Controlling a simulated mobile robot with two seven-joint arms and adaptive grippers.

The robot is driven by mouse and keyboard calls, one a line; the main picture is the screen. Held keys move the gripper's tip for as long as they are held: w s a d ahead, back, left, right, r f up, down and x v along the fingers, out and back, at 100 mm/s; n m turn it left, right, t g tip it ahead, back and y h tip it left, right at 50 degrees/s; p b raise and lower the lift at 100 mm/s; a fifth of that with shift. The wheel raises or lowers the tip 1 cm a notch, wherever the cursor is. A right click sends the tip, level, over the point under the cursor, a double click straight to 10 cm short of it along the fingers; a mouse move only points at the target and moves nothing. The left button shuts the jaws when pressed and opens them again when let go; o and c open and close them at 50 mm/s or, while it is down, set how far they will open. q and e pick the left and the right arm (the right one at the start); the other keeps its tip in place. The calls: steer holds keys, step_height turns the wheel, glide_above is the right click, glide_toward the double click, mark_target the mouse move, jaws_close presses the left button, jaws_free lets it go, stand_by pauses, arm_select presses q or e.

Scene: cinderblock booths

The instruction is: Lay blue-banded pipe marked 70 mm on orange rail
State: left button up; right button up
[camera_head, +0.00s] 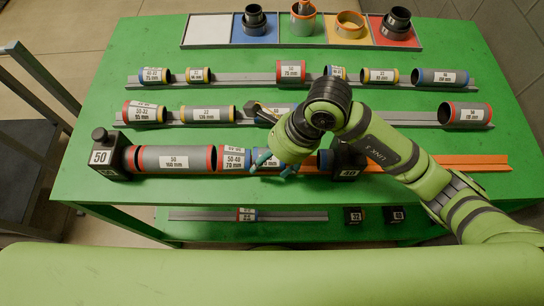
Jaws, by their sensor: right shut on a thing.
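A blue-banded pipe (267,163) with a white label lies in line with the orange rail (440,161), just right of the 50-40 fitting marked 70 mm (234,158). Its label is mostly covered by my fingers, so its marking cannot be read. My right gripper (276,164) is shut on this pipe from above. Whether the pipe rests fully on the rail cannot be told. A red-banded pipe marked 50 (174,160) lies further left on the rail. My left gripper is not in view.
A black block marked 50 (104,155) stands at the rail's left, and one marked 40 (348,163) right of the held pipe. Two grey rails (240,79) behind carry several pipes. A coloured tray (208,30) stands at the back. The orange rail's right end is bare.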

steer(key=o, duration=1.3)
steer(key=shift+c, duration=0.2)
steer(key=shift+r+p, duration=0.65)
steer(key=shift+p, duration=0.2)
steer(key=shift+w+d+r, duration=0.1)
steer(key=shift+d+r, duration=0.05)
steer(key=shift+r, duration=0.15)
steer(key=b+v, duration=0.3)
steer(key=v, duration=0.8)
steer(key=shift+r, duration=0.1)
